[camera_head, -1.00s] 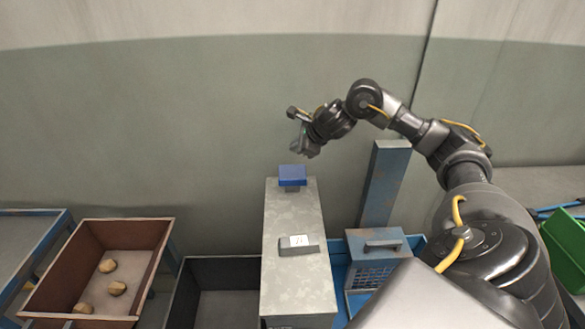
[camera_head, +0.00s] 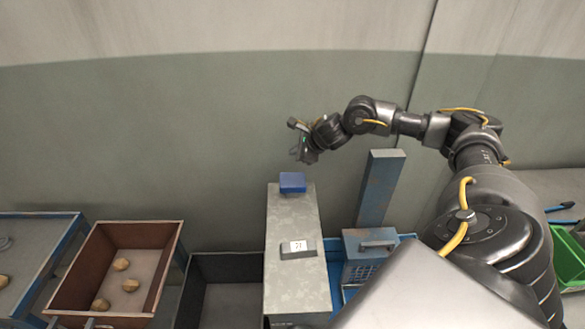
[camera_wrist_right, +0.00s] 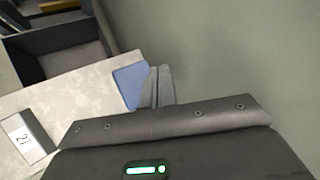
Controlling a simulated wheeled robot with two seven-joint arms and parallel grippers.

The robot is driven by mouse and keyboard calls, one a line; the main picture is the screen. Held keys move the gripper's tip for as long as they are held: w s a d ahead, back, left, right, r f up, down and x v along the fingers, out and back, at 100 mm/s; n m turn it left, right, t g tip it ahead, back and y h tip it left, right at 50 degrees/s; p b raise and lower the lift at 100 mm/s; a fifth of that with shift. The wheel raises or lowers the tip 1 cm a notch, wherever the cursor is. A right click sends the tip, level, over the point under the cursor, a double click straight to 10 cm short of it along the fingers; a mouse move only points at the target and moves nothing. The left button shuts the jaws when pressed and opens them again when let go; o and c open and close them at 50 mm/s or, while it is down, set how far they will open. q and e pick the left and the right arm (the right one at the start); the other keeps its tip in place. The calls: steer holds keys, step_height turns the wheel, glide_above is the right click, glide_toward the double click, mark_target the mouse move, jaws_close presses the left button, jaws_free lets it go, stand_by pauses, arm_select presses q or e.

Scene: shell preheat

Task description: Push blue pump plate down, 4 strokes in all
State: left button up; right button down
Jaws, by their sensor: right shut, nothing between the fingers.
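The blue pump plate (camera_head: 292,183) sits at the far end of a long grey metal box (camera_head: 292,222). My right gripper (camera_head: 307,157) is above the plate and slightly to its right in the head view, with a visible gap between them. In the right wrist view the blue plate (camera_wrist_right: 130,84) shows just left of the shut, empty fingers (camera_wrist_right: 157,86), which partly cover its edge. A small display block (camera_head: 298,248) reading 21 sits on the box top. My left gripper is not in view.
A brown crate (camera_head: 70,290) with several round tan pieces and an empty dark bin (camera_head: 190,300) stand left of the box. A tall blue-grey post (camera_head: 382,187) and a blue unit with a handle (camera_head: 372,245) stand right. A green bin (camera_head: 570,258) is far right.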

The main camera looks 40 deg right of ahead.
steer(key=shift+f, duration=0.1)
steer(key=b, duration=0.5)
glide_above(295, 181)
step_height(295, 181, down, 7)
steer(key=shift+f, duration=0.2)
steer(key=shift+f+b, duration=0.7)
steer(key=shift+b, duration=0.1)
stand_by(1.0)
steer(key=shift+f+b, duration=0.35)
steer(key=shift+b, duration=0.2)
steer(key=shift+s+f+b, duration=0.1)
steer(key=shift+f+b, duration=1.7)
stand_by(1.4)
steer(key=shift+r, duration=0.15)
steer(key=shift+d+r+p, duration=0.1)
steer(key=shift+r+p, duration=1.25)
steer(key=shift+r, duration=0.65)
